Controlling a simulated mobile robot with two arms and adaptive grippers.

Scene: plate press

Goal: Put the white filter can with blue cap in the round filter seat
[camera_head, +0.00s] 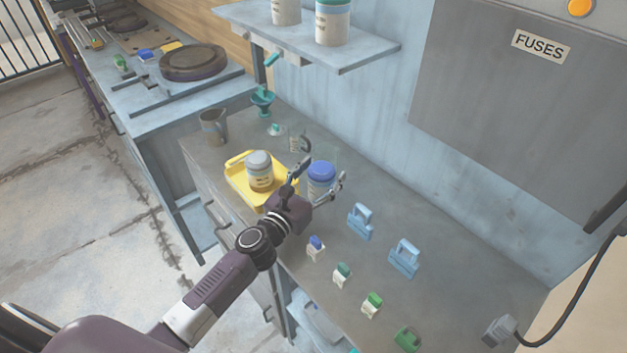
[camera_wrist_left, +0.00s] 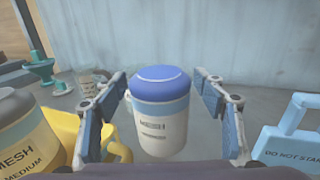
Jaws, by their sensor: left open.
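The white filter can with blue cap (camera_head: 321,178) stands upright on the grey bench. My left gripper (camera_head: 321,174) is open, with one finger on each side of it. In the left wrist view, the can (camera_wrist_left: 160,122) stands between the two open fingers, with visible gaps on both sides, so they do not grip it. The can's lower part is partly hidden by the gripper in the head view. I cannot tell for sure which thing is the round filter seat. My right gripper is not in view.
A yellow tray (camera_head: 238,173) holding a grey-capped can (camera_head: 259,170) is close left of the gripper. Two light-blue handled pieces (camera_head: 361,221) (camera_head: 404,258) stand to the right. Small coloured-top blocks (camera_head: 342,274) line the front. A mug (camera_head: 214,127) and shelf (camera_head: 370,57) are behind.

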